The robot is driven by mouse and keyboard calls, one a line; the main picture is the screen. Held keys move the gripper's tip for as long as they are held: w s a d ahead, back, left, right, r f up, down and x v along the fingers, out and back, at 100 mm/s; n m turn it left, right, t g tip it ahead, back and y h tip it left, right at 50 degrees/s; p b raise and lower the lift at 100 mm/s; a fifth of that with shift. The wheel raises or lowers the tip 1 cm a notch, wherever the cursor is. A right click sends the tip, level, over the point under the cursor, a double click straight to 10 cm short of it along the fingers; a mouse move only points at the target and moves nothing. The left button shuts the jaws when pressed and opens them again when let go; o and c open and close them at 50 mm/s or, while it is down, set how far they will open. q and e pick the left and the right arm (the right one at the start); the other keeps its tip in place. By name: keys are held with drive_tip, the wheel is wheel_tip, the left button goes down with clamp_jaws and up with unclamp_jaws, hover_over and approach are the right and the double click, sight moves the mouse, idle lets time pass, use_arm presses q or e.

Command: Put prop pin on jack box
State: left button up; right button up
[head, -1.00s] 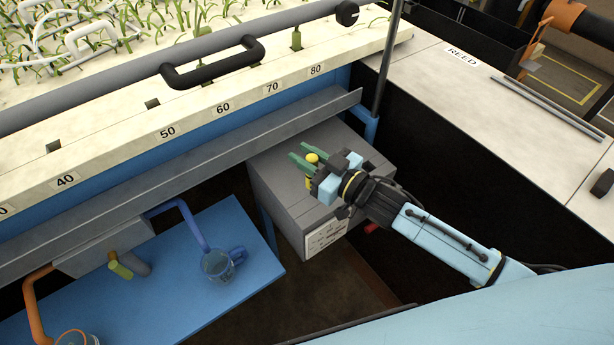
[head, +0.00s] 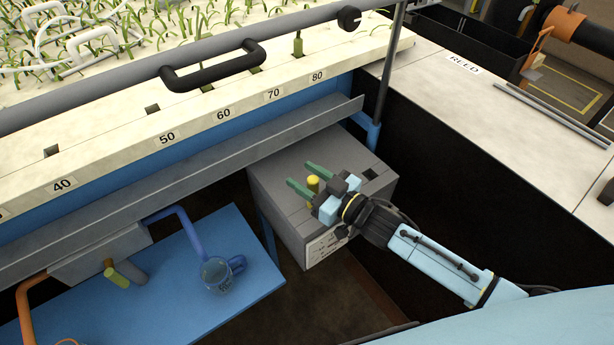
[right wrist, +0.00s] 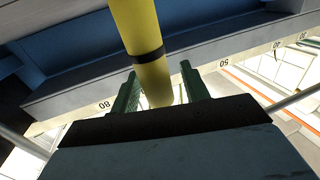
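The yellow prop pin (head: 313,182) is upright over the top of the grey jack box (head: 280,178) and appears to stand on it; my gripper partly hides its lower end. My right gripper (head: 312,178) has its two green fingers spread, one on each side of the pin. In the right wrist view the pin (right wrist: 152,70), with a dark band, passes between the fingers (right wrist: 160,88), with a visible gap on the right finger's side. My left gripper is not in view.
The flume's grey ledge (head: 200,160) runs just behind the box. A blue shelf (head: 190,290) at the lower left bears a glass mug (head: 218,274). A pale bench (head: 540,120) stands at the right. A thin dark post (head: 388,70) rises behind the box.

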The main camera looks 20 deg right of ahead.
drive_tip(key=shift+r, duration=0.1)
drive_tip(key=shift+s+d+r, duration=0.1)
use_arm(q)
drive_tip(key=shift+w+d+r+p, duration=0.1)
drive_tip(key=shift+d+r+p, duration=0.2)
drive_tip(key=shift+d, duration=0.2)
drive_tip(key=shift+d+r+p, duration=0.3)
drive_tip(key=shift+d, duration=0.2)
use_arm(e)
drive_tip(key=v, duration=1.1)
drive_tip(key=shift+s+d, duration=0.2)
drive_tip(key=shift+s, duration=0.1)
